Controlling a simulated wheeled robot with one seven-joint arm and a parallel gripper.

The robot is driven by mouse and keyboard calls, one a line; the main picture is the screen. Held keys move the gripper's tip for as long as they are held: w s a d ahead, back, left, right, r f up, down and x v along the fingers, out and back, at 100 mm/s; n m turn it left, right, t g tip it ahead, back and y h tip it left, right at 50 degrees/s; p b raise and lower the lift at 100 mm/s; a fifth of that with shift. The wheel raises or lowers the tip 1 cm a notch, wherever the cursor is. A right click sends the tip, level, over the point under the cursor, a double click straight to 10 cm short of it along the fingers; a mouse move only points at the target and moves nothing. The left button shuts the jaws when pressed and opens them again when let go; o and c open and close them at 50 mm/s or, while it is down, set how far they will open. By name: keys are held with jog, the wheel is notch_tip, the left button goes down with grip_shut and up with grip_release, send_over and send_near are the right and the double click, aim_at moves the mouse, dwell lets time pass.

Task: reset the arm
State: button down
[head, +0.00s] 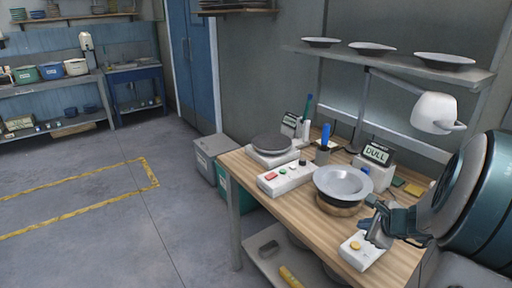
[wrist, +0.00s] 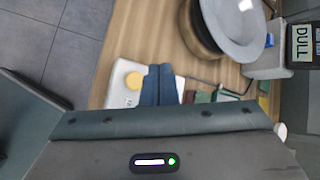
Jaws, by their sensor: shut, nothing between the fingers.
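My gripper (head: 376,232) is shut and empty. In the head view it hangs over the front right of the wooden table, above a white box with a yellow button (head: 355,245). In the wrist view its blue fingers (wrist: 158,85) are together, in front of the same white box (wrist: 128,88). My arm comes in from the right edge of the head view. A grey plate (head: 343,181) lies on a round wooden stand just beyond the gripper, apart from it; it also shows at the top of the wrist view (wrist: 236,22).
On the table (head: 300,208) stand a display reading DULL (head: 376,154), a button box (head: 285,178), a dark disc on a white scale (head: 271,143) and a pen cup (head: 322,155). A lamp (head: 436,112) and a shelf (head: 395,67) with plates overhang it. The floor at left is clear.

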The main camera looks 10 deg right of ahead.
jog(key=s+a+r+n+g+y, duration=0.2)
jog(key=a+n+g, duration=0.2)
jog(key=a+n, duration=1.15)
jog(key=s+a+r+n+g+h, duration=0.2)
jog(key=s+a+r+n, duration=0.1)
jog(key=s+a+n, duration=0.7)
jog(key=shift+s+a+n+h, duration=0.2)
jog(key=shift+a+n+h, duration=0.1)
jog(key=shift+a+n, duration=0.1)
